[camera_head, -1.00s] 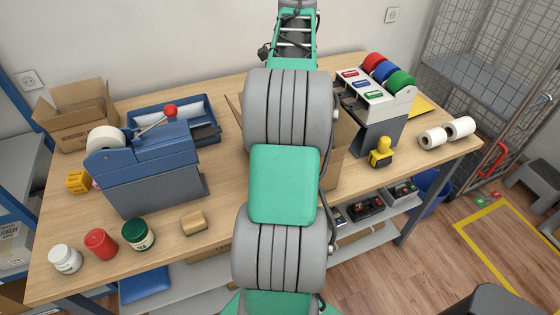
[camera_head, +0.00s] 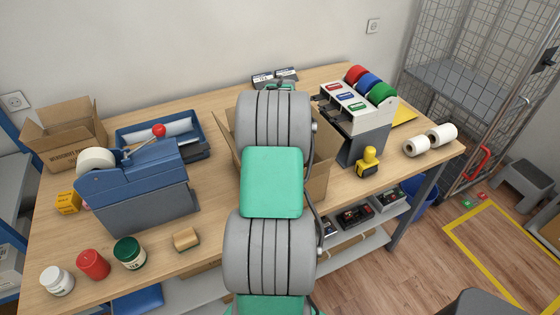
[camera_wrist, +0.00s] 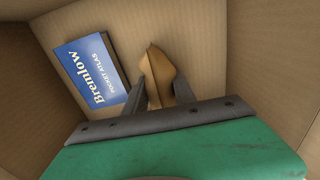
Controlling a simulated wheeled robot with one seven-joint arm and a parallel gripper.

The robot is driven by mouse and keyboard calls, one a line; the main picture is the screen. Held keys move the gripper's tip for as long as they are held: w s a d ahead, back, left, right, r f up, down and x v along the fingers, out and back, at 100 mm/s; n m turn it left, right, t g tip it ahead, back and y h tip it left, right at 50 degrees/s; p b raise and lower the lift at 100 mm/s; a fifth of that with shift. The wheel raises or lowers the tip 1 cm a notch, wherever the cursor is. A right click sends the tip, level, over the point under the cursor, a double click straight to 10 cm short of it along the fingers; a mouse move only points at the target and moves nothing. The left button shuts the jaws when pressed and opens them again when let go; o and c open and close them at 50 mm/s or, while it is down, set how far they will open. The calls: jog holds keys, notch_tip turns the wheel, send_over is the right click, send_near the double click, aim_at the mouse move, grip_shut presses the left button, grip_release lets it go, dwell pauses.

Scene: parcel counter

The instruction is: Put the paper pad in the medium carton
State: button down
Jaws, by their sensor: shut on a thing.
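The open carton (camera_head: 318,178) stands mid-table, largely hidden behind my arm in the head view; I take it as the medium carton. The wrist view looks down into a carton, with its brown inner wall (camera_wrist: 245,55) around my gripper. My gripper (camera_wrist: 165,82) is shut on a small folded brown paper piece, the paper pad (camera_wrist: 158,68). The pad is inside the carton walls; whether it touches the floor I cannot tell. My gripper is hidden in the head view.
A blue book (camera_wrist: 90,70) lies on the carton floor, left of the pad. A blue tape dispenser (camera_head: 140,190) stands left of the carton, and a label dispenser (camera_head: 360,115) right of it. A yellow-handled stamp (camera_head: 368,162) is near the right edge. Another open carton (camera_head: 62,135) is back left.

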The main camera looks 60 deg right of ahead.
jog(key=shift+f, duration=0.15)
jog(key=c, duration=1)
grip_release()
jog(key=shift+c, duration=0.2)
notch_tip(320, 180, up, 12)
jog(key=shift+r+b, duration=0.15)
jog(key=shift+b, duration=0.6)
jog(key=shift+r, duration=0.1)
